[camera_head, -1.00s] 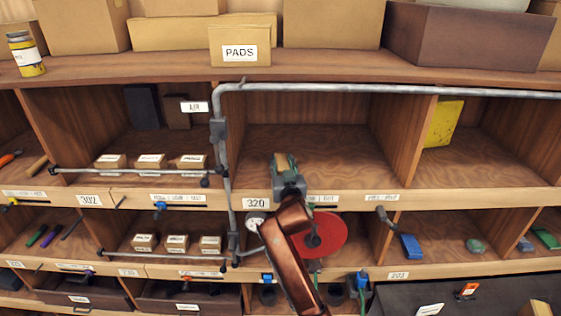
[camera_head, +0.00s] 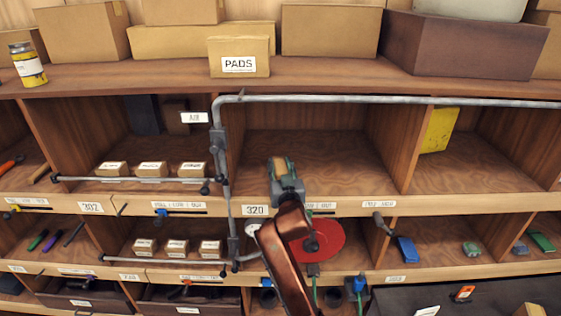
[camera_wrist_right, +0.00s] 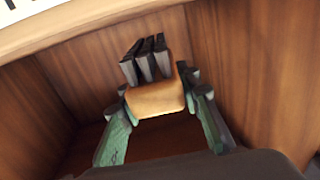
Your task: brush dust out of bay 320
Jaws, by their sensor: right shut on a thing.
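Bay 320 (camera_head: 340,178) is the wooden compartment at the middle of the shelf, above the label reading 320 (camera_head: 255,210). My right gripper (camera_head: 281,170) is at the bay's front left part, with its copper-coloured arm coming up from below. In the right wrist view its green fingers (camera_wrist_right: 158,105) are shut on a brush with a tan wooden block (camera_wrist_right: 155,99) and dark bristle tufts (camera_wrist_right: 146,60). The tufts point away from the gripper, toward the wooden walls. I cannot make out dust on the bay floor. My left gripper is not in view.
A grey pipe (camera_head: 350,101) runs along the bay's top edge and down its left side. A yellow item (camera_head: 438,130) stands in the bay to the right. Small boxes (camera_head: 150,169) sit in the left bay. A red disc (camera_head: 322,240) lies below.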

